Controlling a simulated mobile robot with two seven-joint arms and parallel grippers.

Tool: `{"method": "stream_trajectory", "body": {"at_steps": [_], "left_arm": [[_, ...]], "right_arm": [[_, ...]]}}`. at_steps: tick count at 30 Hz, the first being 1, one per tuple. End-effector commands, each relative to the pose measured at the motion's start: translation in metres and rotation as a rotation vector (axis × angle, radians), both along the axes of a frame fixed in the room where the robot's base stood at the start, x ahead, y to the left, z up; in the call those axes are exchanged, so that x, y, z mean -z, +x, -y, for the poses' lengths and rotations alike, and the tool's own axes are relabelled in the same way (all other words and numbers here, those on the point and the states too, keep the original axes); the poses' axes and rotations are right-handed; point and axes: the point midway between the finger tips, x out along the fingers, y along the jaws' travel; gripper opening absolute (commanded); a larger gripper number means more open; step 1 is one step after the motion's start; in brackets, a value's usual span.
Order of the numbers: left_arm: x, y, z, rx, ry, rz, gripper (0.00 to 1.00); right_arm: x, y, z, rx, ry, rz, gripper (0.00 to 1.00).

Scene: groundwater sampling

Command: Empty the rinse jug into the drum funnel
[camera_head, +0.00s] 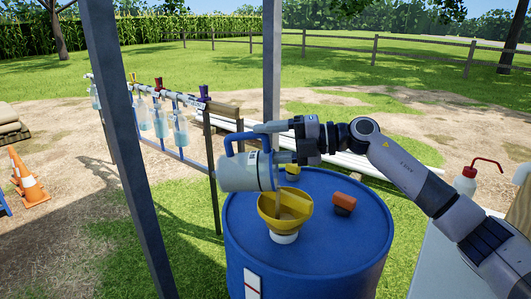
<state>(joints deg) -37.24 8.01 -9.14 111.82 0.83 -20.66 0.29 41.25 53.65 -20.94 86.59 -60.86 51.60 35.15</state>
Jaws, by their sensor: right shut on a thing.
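The rinse jug (243,173) is a translucent whitish jug with a blue handle. The yellow drum funnel (285,208) sits on top of the blue drum (325,245), just right of and below the jug. Whether liquid is in the jug is hard to tell. My left gripper is not in view.
An orange and dark object (343,203) lies on the drum top, right of the funnel. A grey post (125,140) stands left of the drum. A rail with hanging bottles (160,122) is behind it. A red-capped wash bottle (467,180) stands at right.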

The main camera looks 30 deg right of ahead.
Motion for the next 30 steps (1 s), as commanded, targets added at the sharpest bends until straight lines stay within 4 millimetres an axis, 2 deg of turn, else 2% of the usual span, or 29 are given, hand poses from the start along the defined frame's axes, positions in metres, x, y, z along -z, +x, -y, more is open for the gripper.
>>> {"method": "stream_trajectory", "body": {"at_steps": [6, 15, 30], "left_arm": [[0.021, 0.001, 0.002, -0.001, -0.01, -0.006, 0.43], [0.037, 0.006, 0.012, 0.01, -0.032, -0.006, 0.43], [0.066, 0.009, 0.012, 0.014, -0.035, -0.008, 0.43]], "right_arm": [[0.003, -0.005, 0.006, 0.001, 0.056, 0.044, 0.0], [-0.001, -0.012, 0.016, 0.001, 0.146, 0.111, 0.0], [-0.005, -0.023, 0.03, 0.0, 0.264, 0.201, 0.0]]}}
